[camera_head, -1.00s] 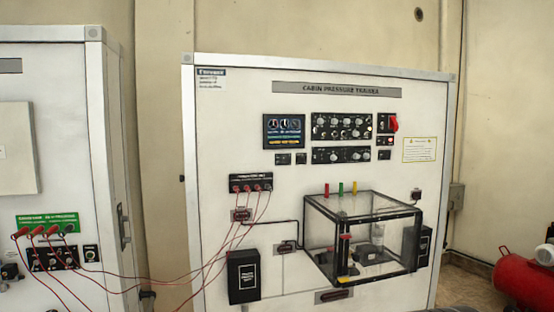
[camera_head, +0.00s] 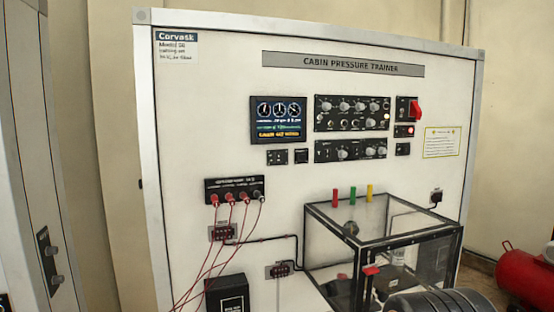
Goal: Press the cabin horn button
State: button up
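The cabin pressure trainer panel (camera_head: 230,120) stands upright ahead of me. Which control is the cabin horn button I cannot tell, as the small labels are unreadable. Two small black control plates (camera_head: 277,157) and (camera_head: 301,155) sit below the display (camera_head: 278,120). A red switch cover (camera_head: 415,110) is at the upper right, with a small plate with a red light (camera_head: 405,131) and another small black plate (camera_head: 403,149) under it. My gripper is not in view; a dark rounded part at the bottom right looks like my arm.
A clear box with a black frame (camera_head: 378,236) juts out from the lower panel. Red and dark cables (camera_head: 205,262) hang from a jack strip (camera_head: 235,190). Another cabinet (camera_head: 20,150) stands at the left; a red tank (camera_head: 525,280) is at the right.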

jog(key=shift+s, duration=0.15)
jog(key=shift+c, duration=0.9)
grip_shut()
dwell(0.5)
